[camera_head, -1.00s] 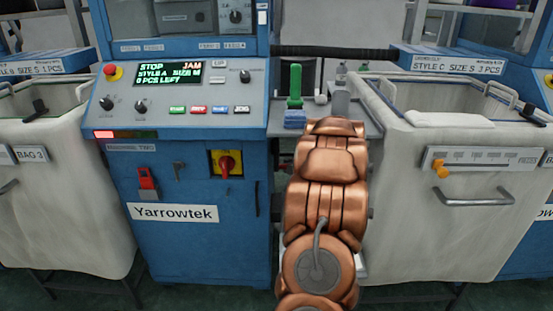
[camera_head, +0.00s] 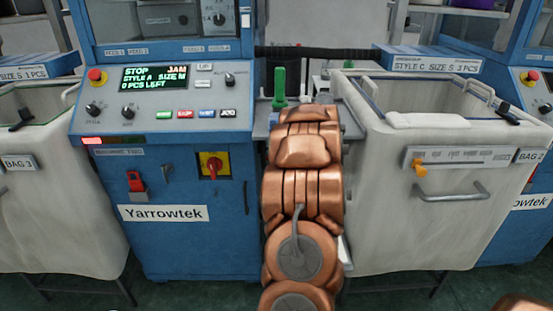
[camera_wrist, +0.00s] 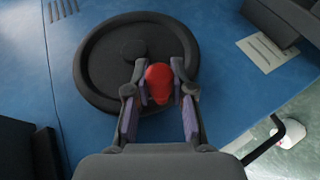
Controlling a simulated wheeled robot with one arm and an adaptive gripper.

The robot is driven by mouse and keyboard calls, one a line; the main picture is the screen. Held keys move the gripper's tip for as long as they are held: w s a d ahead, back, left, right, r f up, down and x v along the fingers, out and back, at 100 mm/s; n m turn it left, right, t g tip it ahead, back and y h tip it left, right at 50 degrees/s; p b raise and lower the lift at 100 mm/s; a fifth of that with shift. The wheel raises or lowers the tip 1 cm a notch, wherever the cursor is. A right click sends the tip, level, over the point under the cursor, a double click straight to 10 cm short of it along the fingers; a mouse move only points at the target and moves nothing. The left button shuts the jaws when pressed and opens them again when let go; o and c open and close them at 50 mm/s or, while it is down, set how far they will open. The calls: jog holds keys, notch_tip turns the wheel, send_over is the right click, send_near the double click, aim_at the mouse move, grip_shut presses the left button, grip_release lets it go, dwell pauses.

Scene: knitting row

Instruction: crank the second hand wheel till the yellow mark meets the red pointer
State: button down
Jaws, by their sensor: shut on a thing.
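The black round hand wheel (camera_wrist: 98,75) fills the upper left middle of the wrist view, against a blue panel. A red crank knob (camera_wrist: 158,78) stands at its lower right. My gripper (camera_wrist: 159,84) is shut on this knob, with a finger on each side. No yellow mark or red pointer can be made out on or around the wheel. In the head view my copper arm reaches in at the right side of the blue Yarrowtek machine (camera_head: 215,235), and the wheel and gripper are hidden behind it.
The machine's display (camera_head: 155,77) reads STOP and JAM. A white fabric bin (camera_head: 395,225) stands close right of my arm, with a metal handle (camera_head: 452,192) sticking out. Another bin (camera_head: 60,225) stands at the left. A green handle (camera_head: 279,82) rises behind my arm.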

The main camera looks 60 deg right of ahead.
jog(key=shift+w+r, duration=0.1)
jog(key=shift+r, duration=0.05)
jog(key=c, duration=1)
grip_release()
jog(key=v, duration=1.2)
jog(key=shift+f, duration=0.2)
jog(key=shift+w, duration=0.1)
